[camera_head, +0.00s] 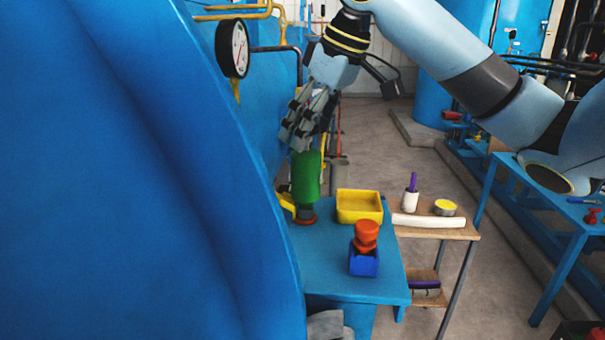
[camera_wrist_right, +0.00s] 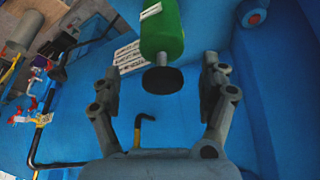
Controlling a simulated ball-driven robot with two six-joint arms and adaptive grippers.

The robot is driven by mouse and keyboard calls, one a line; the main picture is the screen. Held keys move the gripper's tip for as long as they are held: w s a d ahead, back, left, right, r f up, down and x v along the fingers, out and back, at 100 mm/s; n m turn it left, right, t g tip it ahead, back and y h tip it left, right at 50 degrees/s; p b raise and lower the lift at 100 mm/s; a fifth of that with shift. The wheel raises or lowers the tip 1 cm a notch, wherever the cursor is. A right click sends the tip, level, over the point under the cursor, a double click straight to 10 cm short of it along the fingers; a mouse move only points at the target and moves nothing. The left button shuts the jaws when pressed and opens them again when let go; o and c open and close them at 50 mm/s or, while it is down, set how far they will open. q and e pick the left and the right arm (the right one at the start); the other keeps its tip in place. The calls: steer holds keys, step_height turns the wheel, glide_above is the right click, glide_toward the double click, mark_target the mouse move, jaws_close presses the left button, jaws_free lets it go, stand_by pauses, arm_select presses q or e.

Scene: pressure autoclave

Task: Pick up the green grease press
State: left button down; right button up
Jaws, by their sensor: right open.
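The green grease press (camera_head: 306,178) stands upright on the blue table, with a reddish-brown base and a yellow part beside its lower left. In the right wrist view its green body (camera_wrist_right: 163,32) and a dark round end piece show at the top. My right gripper (camera_head: 307,130) is open and empty, just above the press in the head view, fingers pointing down. In the right wrist view the two fingers (camera_wrist_right: 162,80) are spread apart, and the dark end piece lies between their tips in the picture. I cannot tell whether they touch. My left gripper is out of view.
A yellow tray (camera_head: 359,221) and a blue box (camera_head: 363,263) with an orange-red piece in it stand right of the press. A large blue vessel (camera_head: 150,180) fills the left. A wooden stand (camera_head: 460,233) holds a purple-and-white bottle (camera_head: 411,195) and a yellow tin (camera_head: 445,207).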

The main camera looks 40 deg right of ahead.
mark_target(299, 157)
steer(key=shift+w+f, duration=0.15)
steer(key=shift+f, duration=0.3)
steer(key=shift+w+a+f, duration=0.1)
steer(key=shift+w+f, duration=0.1)
steer(key=shift+f, duration=0.1)
steer(key=p+x, duration=0.1)
steer(key=x, duration=0.3)
steer(key=shift+a+f+p, duration=0.1)
steer(key=shift+f+p, duration=0.2)
steer(key=shift+p, duration=0.1)
steer(key=shift+f, duration=0.2)
steer(key=c, duration=0.9)
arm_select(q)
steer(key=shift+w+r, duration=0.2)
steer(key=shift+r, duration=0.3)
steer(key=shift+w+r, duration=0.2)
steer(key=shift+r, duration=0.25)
arm_select(e)
jaws_close()
